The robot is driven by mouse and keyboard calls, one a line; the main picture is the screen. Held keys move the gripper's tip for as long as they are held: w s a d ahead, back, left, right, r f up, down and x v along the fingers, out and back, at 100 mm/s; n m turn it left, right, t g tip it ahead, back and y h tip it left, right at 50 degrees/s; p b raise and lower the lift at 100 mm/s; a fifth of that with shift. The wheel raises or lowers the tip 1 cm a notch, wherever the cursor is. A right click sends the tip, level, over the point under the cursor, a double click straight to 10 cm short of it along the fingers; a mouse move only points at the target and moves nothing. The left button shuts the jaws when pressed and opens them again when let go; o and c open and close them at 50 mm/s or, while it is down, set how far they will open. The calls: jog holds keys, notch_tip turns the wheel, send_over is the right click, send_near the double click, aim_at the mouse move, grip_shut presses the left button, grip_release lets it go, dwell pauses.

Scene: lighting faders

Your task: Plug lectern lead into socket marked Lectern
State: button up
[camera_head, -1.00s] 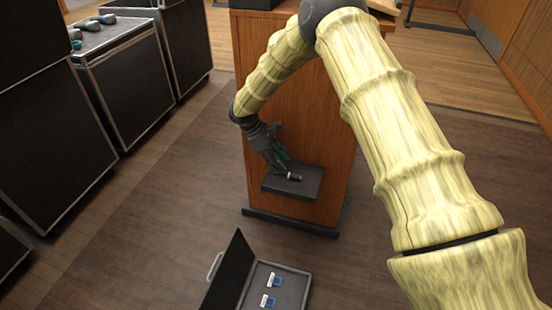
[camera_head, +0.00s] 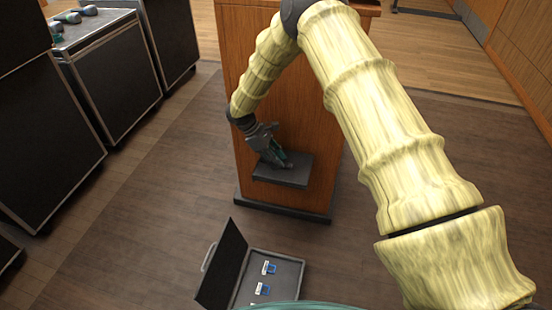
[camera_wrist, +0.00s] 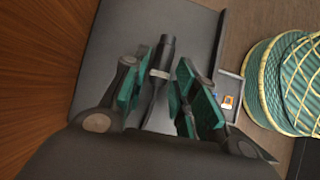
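The lectern lead's dark plug with a silver ring (camera_wrist: 160,73) lies over a dark grey shelf (camera_wrist: 112,38) in the wrist view. The shelf (camera_head: 298,175) sticks out from the front of a wooden lectern (camera_head: 312,135). My gripper (camera_head: 283,164) is low over the shelf, pointing down. In the wrist view its green-padded fingers (camera_wrist: 160,88) stand apart, one on each side of the plug; whether either pad touches it is unclear. An open floor box (camera_head: 297,272) holds two blue-and-white fittings (camera_head: 268,268) (camera_head: 262,289); their markings are too small to read.
The floor box's dark lid (camera_head: 222,265) stands up on its left side. Dark equipment cases (camera_head: 115,85) line the left, one with several handheld items on top. The wooden floor between cases and lectern is clear.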

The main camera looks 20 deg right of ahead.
grip_shut()
jog(key=shift+r+p, duration=1.95)
jog(key=shift+r, duration=0.55)
